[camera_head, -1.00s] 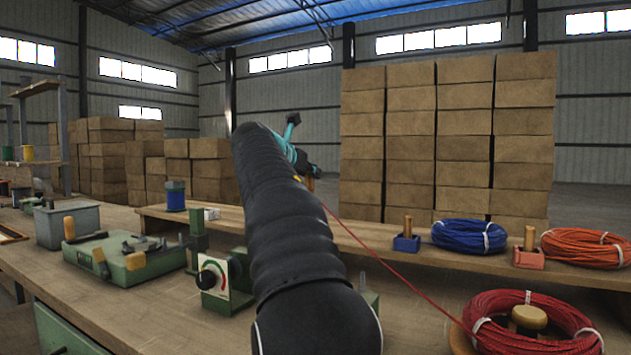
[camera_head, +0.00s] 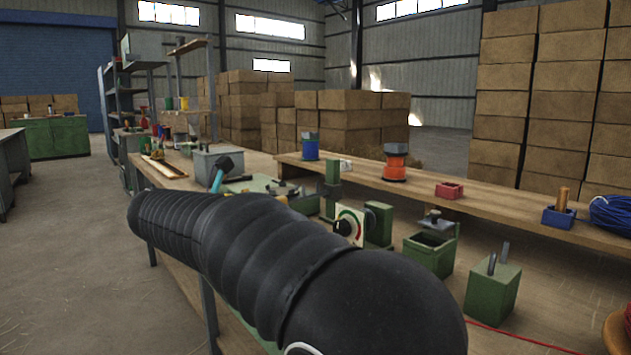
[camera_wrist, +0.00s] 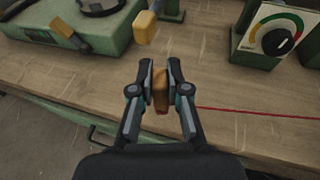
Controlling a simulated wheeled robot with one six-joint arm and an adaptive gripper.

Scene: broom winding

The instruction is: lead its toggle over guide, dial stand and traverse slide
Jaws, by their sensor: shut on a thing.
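My gripper (camera_wrist: 160,92) is shut on a small brown wooden toggle (camera_wrist: 162,90) above the bench's front part. A red cord (camera_wrist: 255,112) runs right from the toggle, passing on the near side of the dial stand (camera_wrist: 275,36). The dial stand (camera_head: 350,227) also shows in the head view, with its black knob and coloured arc. A green block with two upright pins (camera_head: 493,290), perhaps the guide, stands right of it. The red cord (camera_head: 515,338) shows near that block. I cannot tell which part is the traverse slide. My arm hides the gripper in the head view.
A green machine base (camera_wrist: 85,30) with a wooden handle lies left of the toggle, and a yellow knob (camera_wrist: 145,27) beyond it. A green open box (camera_head: 428,255) stands between dial stand and pinned block. A raised shelf (camera_head: 450,190) with spools runs behind. Bare bench surrounds the gripper.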

